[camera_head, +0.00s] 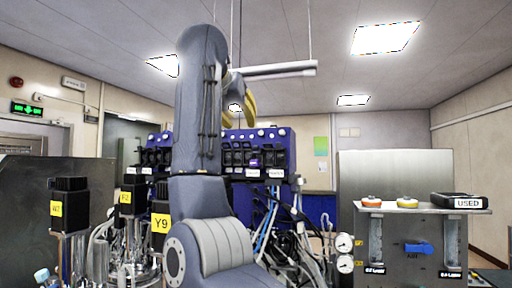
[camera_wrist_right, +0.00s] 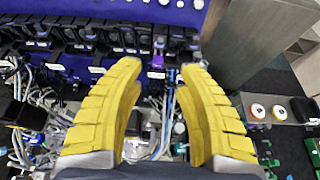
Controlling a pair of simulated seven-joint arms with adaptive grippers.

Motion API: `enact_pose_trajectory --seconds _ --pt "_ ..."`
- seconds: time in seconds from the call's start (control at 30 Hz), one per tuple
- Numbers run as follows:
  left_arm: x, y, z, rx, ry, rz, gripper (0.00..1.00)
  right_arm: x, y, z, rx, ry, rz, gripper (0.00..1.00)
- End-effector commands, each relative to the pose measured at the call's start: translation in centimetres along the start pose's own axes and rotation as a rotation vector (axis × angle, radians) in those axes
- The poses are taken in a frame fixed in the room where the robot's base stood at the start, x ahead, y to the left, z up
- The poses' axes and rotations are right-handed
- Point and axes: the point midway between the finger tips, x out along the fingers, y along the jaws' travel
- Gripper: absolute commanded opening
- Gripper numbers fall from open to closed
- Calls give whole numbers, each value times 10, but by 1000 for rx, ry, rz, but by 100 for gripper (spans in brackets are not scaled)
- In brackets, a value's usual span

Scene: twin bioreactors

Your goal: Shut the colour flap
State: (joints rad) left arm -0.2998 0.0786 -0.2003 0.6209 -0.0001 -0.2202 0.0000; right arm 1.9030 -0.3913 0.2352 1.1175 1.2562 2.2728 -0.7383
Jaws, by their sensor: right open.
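A blue pump unit (camera_head: 287,140) stands behind my right arm, with a row of black pump heads and flaps across its front. One head carries a purple tag (camera_head: 253,163), the only coloured mark I see among the pale labels. The purple tag also shows in the right wrist view (camera_wrist_right: 156,74), between my fingertips and beyond them. I cannot tell how far the flap above it is open. My right gripper (camera_wrist_right: 159,72) is open and empty, its yellow fingers spread towards the row. In the head view the yellow fingers (camera_head: 249,102) are partly hidden by my arm. My left gripper is out of view.
Cables and tubes (camera_head: 285,225) hang below the pump unit. Black motors with yellow labels (camera_head: 56,208) stand at the left. At the right, a grey panel with a blue valve (camera_head: 418,248) carries orange and yellow discs and a black box marked USED (camera_head: 460,200).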

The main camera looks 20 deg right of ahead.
Motion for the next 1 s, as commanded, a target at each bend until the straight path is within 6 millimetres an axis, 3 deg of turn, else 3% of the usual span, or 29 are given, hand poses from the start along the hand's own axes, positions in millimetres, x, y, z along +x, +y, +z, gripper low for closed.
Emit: enact_pose_trajectory --seconds 0.7,1.0 --pt "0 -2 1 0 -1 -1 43 124 -2 0 -1 1 -4 36" --pt "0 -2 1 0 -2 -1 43 156 0 0 -2 1 -2 36"
